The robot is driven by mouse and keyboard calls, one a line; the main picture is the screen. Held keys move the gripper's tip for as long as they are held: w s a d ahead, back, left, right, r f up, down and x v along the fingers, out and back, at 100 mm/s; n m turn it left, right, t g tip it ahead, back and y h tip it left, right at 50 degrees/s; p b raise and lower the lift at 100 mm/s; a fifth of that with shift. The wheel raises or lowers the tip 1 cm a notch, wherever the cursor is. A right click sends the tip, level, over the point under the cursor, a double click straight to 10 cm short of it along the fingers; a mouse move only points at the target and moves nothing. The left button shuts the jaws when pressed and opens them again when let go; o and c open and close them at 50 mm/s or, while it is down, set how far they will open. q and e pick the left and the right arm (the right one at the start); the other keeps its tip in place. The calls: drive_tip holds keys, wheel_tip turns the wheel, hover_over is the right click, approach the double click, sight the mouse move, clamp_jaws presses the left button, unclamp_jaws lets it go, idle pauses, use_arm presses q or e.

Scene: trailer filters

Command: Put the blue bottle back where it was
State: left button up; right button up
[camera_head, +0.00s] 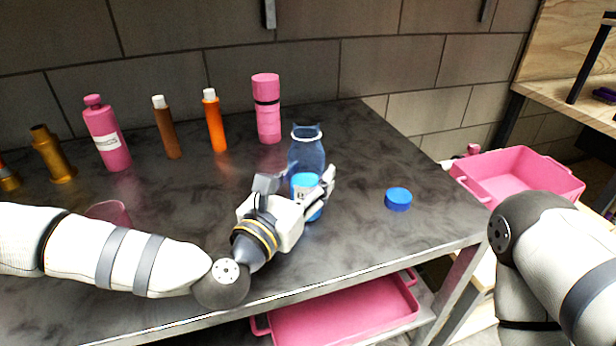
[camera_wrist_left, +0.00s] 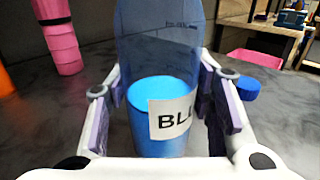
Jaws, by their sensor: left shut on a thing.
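The blue bottle (camera_head: 306,153) is a clear blue container with an open top, a bright blue lower part and a white label reading "BLU". It stands upright at the table's right half. In the left wrist view the blue bottle (camera_wrist_left: 160,50) stands between the two fingers. My left gripper (camera_head: 316,190) is shut on it from the front; in the left wrist view the gripper (camera_wrist_left: 165,110) has a finger on each side. Whether the bottle's base touches the table is hard to tell. My right gripper is out of view; only my right arm shows at the right.
A blue cap (camera_head: 398,199) lies on the dark table (camera_head: 360,140) to the right. A pink flask (camera_head: 266,108), orange bottle (camera_head: 214,120), brown bottle (camera_head: 166,127) and pink bottle (camera_head: 107,134) stand behind. A pink bin (camera_head: 530,175) is at the right, a pink tray (camera_head: 345,312) below.

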use_arm(q)
drive_tip(key=shift+w+f, duration=0.1)
drive_tip(key=shift+f, duration=0.05)
drive_tip(key=o, duration=1.4)
drive_tip(key=shift+r, duration=0.45)
drive_tip(key=v, duration=1.1)
drive_tip(key=shift+f, duration=0.35)
drive_tip(key=shift+s+a, duration=0.25)
drive_tip(key=shift+s, duration=0.3)
